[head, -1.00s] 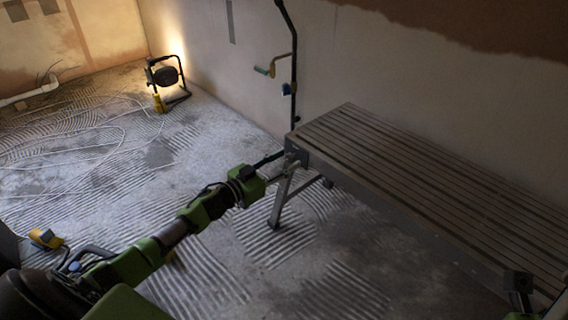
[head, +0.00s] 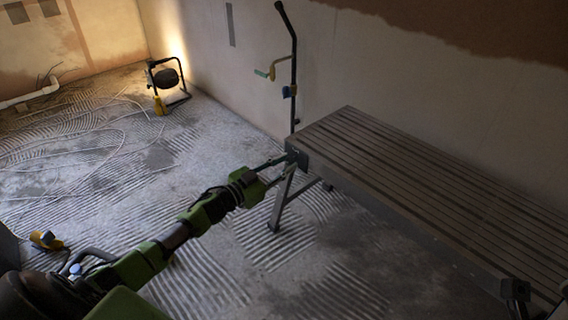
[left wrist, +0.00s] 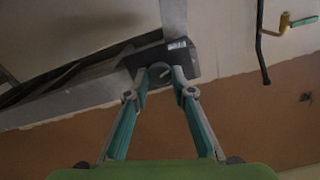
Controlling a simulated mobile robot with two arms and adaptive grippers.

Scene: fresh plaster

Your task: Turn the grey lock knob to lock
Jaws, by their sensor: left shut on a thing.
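The grey lock knob (left wrist: 160,73) shows in the left wrist view as a rounded piece with a pale mark, at a dark housing (left wrist: 187,61) with a white label. In the head view this housing (head: 297,157) is at the near left corner of the slatted bench (head: 400,165). The knob itself cannot be made out there. My left gripper (head: 287,162) reaches the housing from the left, and in the left wrist view its fingertips (left wrist: 160,80) close around the knob from both sides. My right gripper does not show clearly.
A dark pole (head: 294,70) with a yellow and green crank (head: 266,72) stands against the wall behind the bench. A yellow item (head: 45,240) lies at the lower left. Ridged floor is open ahead.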

